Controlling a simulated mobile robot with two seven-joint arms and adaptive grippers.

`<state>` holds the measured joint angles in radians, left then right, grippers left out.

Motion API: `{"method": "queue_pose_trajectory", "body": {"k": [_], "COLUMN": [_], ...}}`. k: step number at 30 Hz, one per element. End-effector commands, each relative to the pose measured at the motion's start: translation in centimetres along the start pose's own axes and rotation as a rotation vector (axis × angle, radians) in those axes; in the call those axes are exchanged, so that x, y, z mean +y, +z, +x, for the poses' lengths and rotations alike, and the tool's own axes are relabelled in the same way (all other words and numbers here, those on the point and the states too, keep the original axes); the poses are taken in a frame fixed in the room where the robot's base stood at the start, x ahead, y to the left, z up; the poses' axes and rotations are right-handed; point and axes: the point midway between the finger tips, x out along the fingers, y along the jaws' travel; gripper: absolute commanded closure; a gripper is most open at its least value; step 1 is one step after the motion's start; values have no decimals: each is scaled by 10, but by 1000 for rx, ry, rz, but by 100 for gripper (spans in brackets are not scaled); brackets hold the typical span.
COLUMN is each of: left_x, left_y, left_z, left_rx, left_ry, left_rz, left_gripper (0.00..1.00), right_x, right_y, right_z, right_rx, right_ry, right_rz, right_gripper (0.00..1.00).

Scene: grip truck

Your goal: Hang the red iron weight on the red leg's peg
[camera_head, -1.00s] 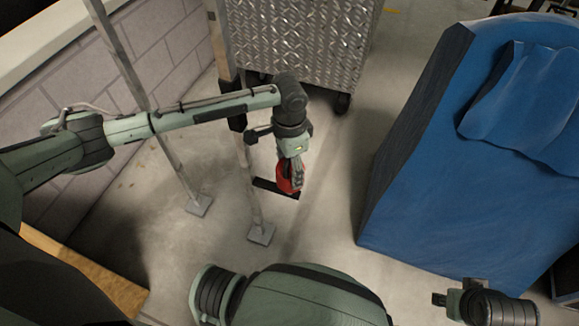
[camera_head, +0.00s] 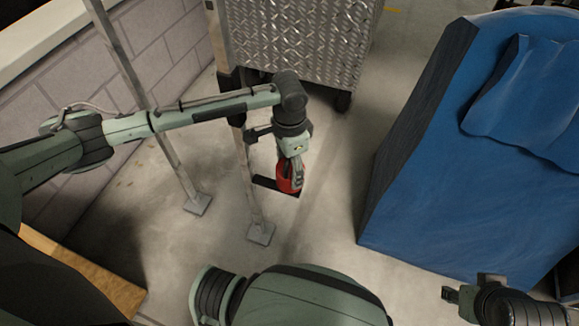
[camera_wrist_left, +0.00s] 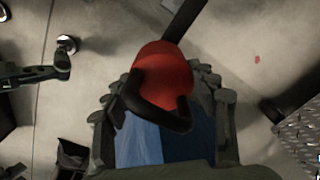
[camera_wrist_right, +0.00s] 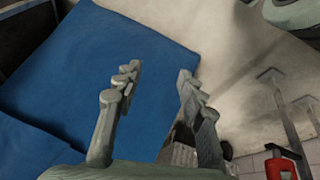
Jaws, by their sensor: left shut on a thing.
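The red weight (camera_head: 286,184) hangs low in my left gripper (camera_head: 291,165), beside the nearer grey leg (camera_head: 250,180). In the left wrist view the red weight (camera_wrist_left: 165,75) has a dark loop handle and sits between the fingers of my left gripper (camera_wrist_left: 163,105), which are shut on it. A dark bar (camera_head: 266,184) runs from near that leg to the weight; I cannot tell whether they touch. No leg looks clearly red in the head view. My right gripper (camera_wrist_right: 155,80) is open and empty in the right wrist view, over a blue surface.
A second grey leg (camera_head: 178,155) with a foot plate stands to the left, near the block wall (camera_head: 90,140). A metal diamond-plate box (camera_head: 295,40) is behind my left gripper. A large blue covered block (camera_head: 420,180) stands at the right. Bare floor lies between.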

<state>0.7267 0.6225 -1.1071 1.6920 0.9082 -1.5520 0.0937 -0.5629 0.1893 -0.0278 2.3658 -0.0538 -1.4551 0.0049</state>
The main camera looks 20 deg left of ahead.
Motion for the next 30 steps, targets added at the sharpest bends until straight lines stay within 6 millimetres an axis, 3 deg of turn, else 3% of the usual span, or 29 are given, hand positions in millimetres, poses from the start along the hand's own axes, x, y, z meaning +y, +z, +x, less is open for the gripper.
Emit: {"method": "queue_pose_trajectory", "body": {"k": [20, 30], "left_x": [-1, 0], "left_y": [-2, -2], "left_z": [7, 20], "left_rx": [6, 5], "left_ry": [-2, 0], "left_rz": [0, 0], "left_gripper": [100, 100], "right_x": [1, -1], "right_y": [-6, -11], "right_z": [-26, -26], "right_rx": [47, 65], "right_ry": [8, 4], "right_rz": [-1, -2], "right_gripper": [60, 60]}}
